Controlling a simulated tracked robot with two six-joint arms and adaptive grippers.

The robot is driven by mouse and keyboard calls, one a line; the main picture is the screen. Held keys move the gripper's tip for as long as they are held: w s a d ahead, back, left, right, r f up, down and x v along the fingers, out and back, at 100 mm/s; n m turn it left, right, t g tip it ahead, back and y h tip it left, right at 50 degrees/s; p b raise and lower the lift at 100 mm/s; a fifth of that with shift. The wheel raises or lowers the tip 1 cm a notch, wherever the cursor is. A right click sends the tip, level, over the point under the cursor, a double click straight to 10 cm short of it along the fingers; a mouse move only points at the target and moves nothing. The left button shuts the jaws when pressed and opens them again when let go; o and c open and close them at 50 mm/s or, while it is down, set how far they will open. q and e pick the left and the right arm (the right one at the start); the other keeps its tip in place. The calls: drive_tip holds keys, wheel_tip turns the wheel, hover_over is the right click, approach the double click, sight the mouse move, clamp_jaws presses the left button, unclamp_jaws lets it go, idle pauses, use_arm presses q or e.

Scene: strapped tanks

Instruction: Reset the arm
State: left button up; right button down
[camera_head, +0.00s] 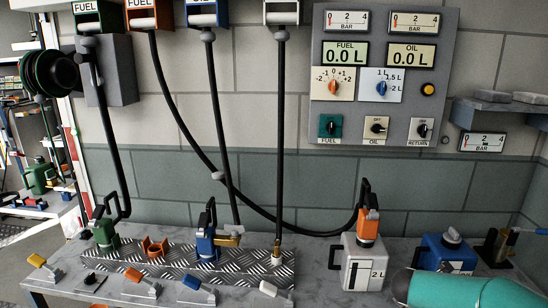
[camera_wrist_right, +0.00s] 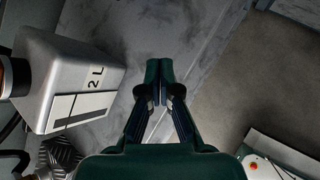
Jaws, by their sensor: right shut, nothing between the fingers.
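My right gripper (camera_wrist_right: 160,85) is shut and empty in the right wrist view, over the grey bench top. A metal 2 L can (camera_wrist_right: 75,82) stands to its left, apart from the fingers. In the head view the same can (camera_head: 363,268) stands on the bench with an orange nozzle (camera_head: 368,226) upright on its top. A teal part of my right arm shows at the lower right, in front of the bench; the right fingertips do not show there. My left gripper is in neither view.
A blue can (camera_head: 447,254) stands right of the metal can. A tread-plate rack (camera_head: 262,262) holds green, blue and white nozzles at left. Hoses hang above the bench from the reels. A control panel (camera_head: 383,75) is on the wall. Bare bench lies around the gripper.

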drive_tip(key=s+a+f+m+g+y, duration=0.25)
drive_tip(key=s+a+f, duration=0.4)
drive_tip(key=f, duration=0.35)
drive_tip(key=s+a+f+m+g+y, duration=0.1)
drive_tip(key=s+a+f+g+y, duration=0.2)
drive_tip(key=s+a+f, duration=0.45)
drive_tip(key=s+a+f+m+y, duration=0.2)
drive_tip(key=s+a+f+m, duration=0.2)
drive_tip(key=s+m, duration=0.5)
drive_tip(key=s+a+f+m+y, duration=0.2)
drive_tip(key=s+a+f+m, duration=0.2)
drive_tip(key=s+a+m, duration=0.3)
drive_tip(key=s+m, duration=0.2)
drive_tip(key=m, duration=0.2)
drive_tip(key=shift+s+a+f, duration=0.2)
drive_tip(key=shift+s+f, duration=0.05)
drive_tip(key=shift+f, duration=0.05)
drive_tip(key=shift+g+y, duration=0.25)
